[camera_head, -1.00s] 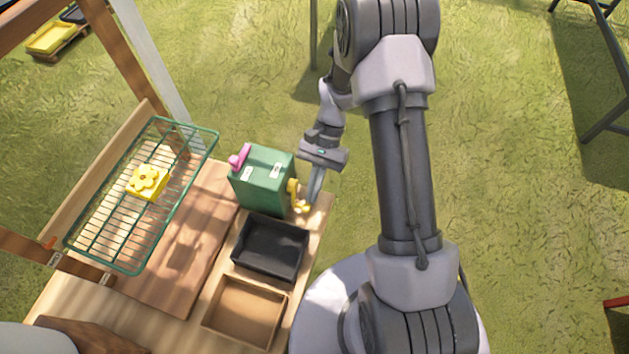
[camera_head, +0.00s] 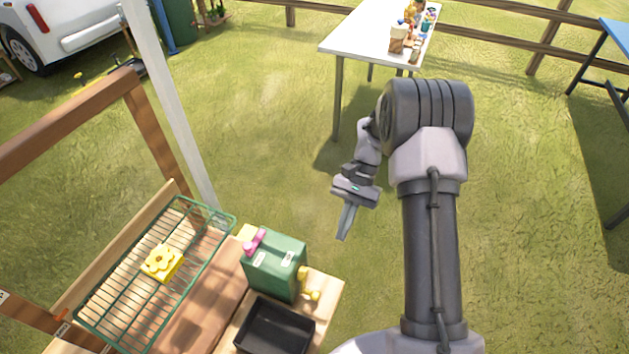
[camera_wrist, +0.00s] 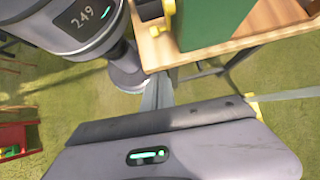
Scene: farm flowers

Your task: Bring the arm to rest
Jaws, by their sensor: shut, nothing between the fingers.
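My gripper (camera_head: 346,222) is shut and empty. In the head view it hangs over the grass, to the right of the wooden bench and apart from it, with its fingers pointing down. In the wrist view the closed fingers (camera_wrist: 157,92) show in the middle, with the bench edge beyond them. My arm stands bent on the right side of the head view.
A green box (camera_head: 275,264) with a pink knob and yellow crank stands on the bench (camera_head: 328,291), near a black tray (camera_head: 274,329). A yellow flower block (camera_head: 162,263) sits on a wire rack (camera_head: 118,302). A white table (camera_head: 355,40) stands farther back. Grass around my gripper is clear.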

